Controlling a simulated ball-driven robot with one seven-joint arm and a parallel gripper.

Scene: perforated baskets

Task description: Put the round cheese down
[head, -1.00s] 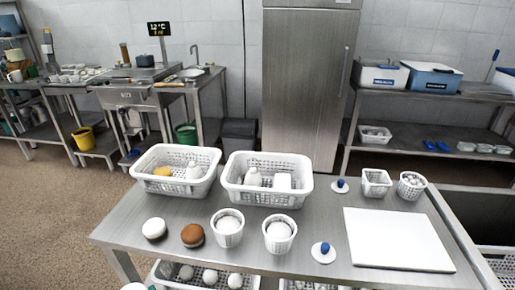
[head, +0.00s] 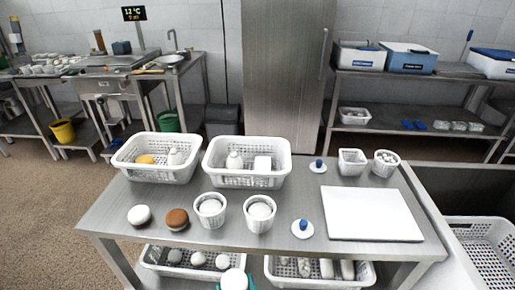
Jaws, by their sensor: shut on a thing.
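The round cheese (head: 235,279) is a white, rounded piece at the bottom edge of the head view. My gripper (head: 236,285) shows only as teal fingertips on both sides of it, and it is shut on the cheese. The rest of my gripper is cut off by the frame. The cheese is in front of the lower-shelf baskets in the picture; I cannot tell its exact height. Two perforated white cups on the steel table, a left cup (head: 210,219) and a right cup (head: 259,221), each hold a white round piece.
A left basket (head: 157,174) and right basket (head: 247,181) stand at the table's back. A white bun (head: 139,215), brown bun (head: 177,219), blue-knobbed lids (head: 303,229) and white board (head: 371,214) lie on the table (head: 110,207). Lower-shelf baskets (head: 322,284) hold white items.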

